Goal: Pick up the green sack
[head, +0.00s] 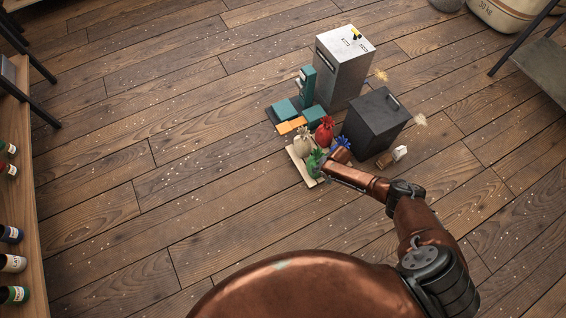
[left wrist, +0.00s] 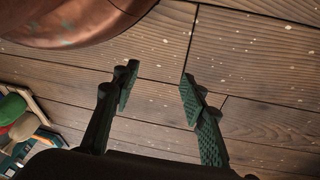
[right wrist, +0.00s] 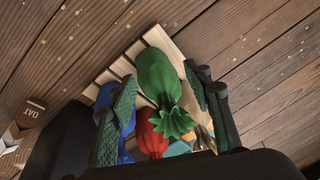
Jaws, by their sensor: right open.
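The green sack (head: 314,162) stands at the front of a slatted pallet (head: 299,166), partly hidden by my right gripper (head: 326,163). In the right wrist view the green sack (right wrist: 158,78), with its frilled top, lies between the spread fingers of my open right gripper (right wrist: 162,78). No clear grip on it shows; I cannot tell whether a finger touches it. In the left wrist view my left gripper (left wrist: 158,75) is open and empty above bare floor. The green sack (left wrist: 12,107) appears at that view's left edge.
A cream sack (head: 304,138), a red sack (head: 324,131) and a blue sack (head: 344,142) crowd the green one. A dark bin (head: 375,123) and a grey cabinet (head: 343,69) stand behind. A shelf with bottles (head: 30,200) is at left. The floor between is clear.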

